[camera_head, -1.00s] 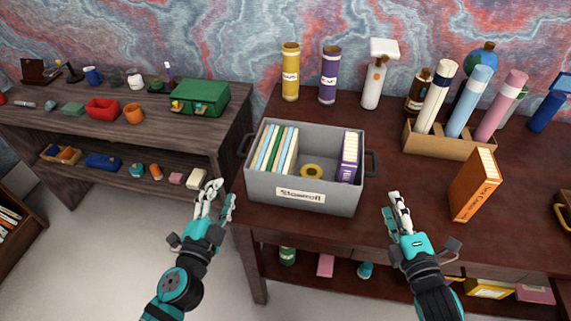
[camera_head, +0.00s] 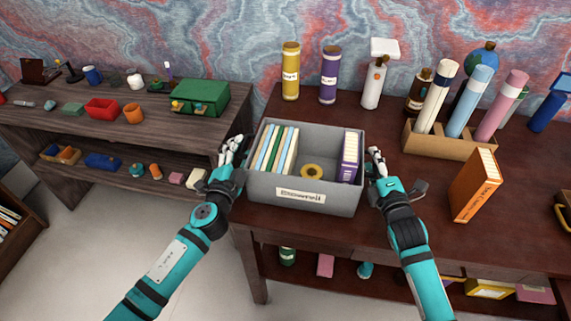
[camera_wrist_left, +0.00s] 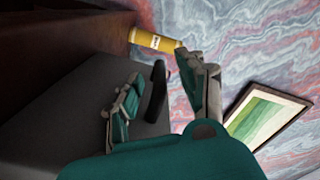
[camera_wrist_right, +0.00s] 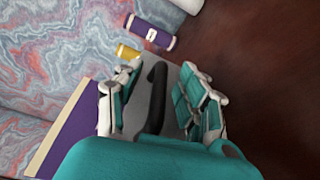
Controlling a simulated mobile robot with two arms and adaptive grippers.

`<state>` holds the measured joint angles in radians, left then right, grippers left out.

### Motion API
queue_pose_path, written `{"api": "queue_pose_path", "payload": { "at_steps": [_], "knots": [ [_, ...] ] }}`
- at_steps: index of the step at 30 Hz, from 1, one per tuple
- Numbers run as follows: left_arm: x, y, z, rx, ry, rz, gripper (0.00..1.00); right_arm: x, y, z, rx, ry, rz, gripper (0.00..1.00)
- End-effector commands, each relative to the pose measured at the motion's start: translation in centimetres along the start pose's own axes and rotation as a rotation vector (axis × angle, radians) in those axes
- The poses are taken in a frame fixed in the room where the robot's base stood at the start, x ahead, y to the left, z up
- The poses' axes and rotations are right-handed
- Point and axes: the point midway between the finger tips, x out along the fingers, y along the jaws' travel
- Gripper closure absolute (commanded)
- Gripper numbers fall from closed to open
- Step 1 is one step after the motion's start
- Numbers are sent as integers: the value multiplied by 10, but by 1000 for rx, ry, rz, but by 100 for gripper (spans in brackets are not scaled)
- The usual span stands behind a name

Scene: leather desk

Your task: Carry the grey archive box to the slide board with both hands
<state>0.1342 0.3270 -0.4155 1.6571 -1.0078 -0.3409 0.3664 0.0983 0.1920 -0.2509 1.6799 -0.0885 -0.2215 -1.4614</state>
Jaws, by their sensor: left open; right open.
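The grey archive box (camera_head: 258,190) stands upright on the dark red desk, its white label facing me. My left gripper (camera_head: 232,153) is open at the box's left side. In the left wrist view the black handle (camera_wrist_left: 157,90) lies between its parted fingers. My right gripper (camera_head: 376,164) is open at the box's right side. In the right wrist view the other black handle (camera_wrist_right: 156,92) lies between its fingers. I cannot make out a slide board.
A yellow tube (camera_head: 290,72), a purple tube (camera_head: 329,76) and a spray bottle (camera_head: 374,82) stand behind the box. An orange book (camera_head: 474,185) and a holder with rolled tubes (camera_head: 448,145) stand to the right. A wooden shelf unit (camera_head: 190,140) adjoins on the left.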

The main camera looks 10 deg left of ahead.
Motion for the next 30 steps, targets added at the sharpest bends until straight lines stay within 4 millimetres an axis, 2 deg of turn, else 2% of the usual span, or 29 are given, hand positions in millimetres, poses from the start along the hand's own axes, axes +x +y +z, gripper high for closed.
{"api": "queue_pose_path", "payload": {
  "at_steps": [6, 16, 30],
  "knots": [
    [0, 0, 0, 0, 0, 1, 60, 0, 0, 0, 0, 0, 0, 60],
    [0, 0, 0, 0, 0, 1, 100, 0, 0, 0, 0, 0, 0, 100],
    [0, 0, 0, -1, -1, 0, 100, 0, -1, 0, 0, 0, -2, 100]
  ]
}}
